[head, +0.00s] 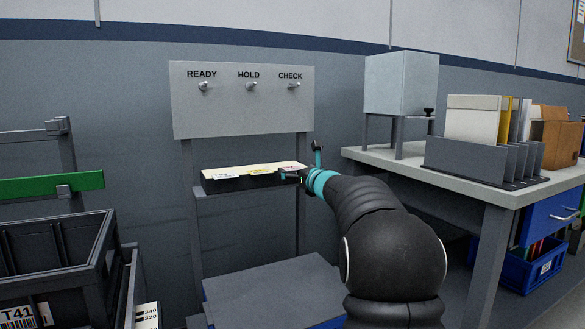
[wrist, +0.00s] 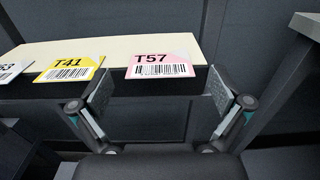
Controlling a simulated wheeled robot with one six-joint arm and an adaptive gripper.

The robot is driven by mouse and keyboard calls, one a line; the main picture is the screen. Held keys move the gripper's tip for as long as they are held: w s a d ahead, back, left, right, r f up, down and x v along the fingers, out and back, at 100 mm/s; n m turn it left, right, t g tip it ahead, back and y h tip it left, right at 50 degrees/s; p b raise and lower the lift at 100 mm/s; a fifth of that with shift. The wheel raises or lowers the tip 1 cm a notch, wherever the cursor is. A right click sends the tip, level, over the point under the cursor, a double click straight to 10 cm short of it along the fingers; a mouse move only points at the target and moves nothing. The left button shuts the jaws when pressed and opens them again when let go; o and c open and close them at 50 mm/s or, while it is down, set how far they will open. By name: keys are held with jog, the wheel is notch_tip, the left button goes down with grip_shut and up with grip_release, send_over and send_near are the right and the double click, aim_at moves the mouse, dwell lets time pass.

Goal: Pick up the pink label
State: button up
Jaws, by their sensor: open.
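The pink label, printed T57 with a barcode, shows in the wrist view (wrist: 160,65). It lies at the front edge of a black holder (wrist: 150,109) with a cream top, to the right of a yellow label marked T41 (wrist: 70,68). My gripper (wrist: 158,92) is open and empty, its two fingers to the left and right of the pink label in the picture. In the head view my gripper (head: 289,176) is at the right end of the black holder (head: 240,184) and hides part of it. I cannot make out the pink label clearly there.
A white label (wrist: 12,72) lies left of the yellow one. Above the holder is a grey panel (head: 240,115) with READY, HOLD and CHECK hooks. A table (head: 465,185) with folders stands right, and a dark crate (head: 60,260) stands left.

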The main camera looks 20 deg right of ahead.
jog(key=shift+w, duration=0.45)
jog(key=c, duration=0.7)
jog(key=shift+c, duration=0.2)
jog(key=shift+r, duration=0.15)
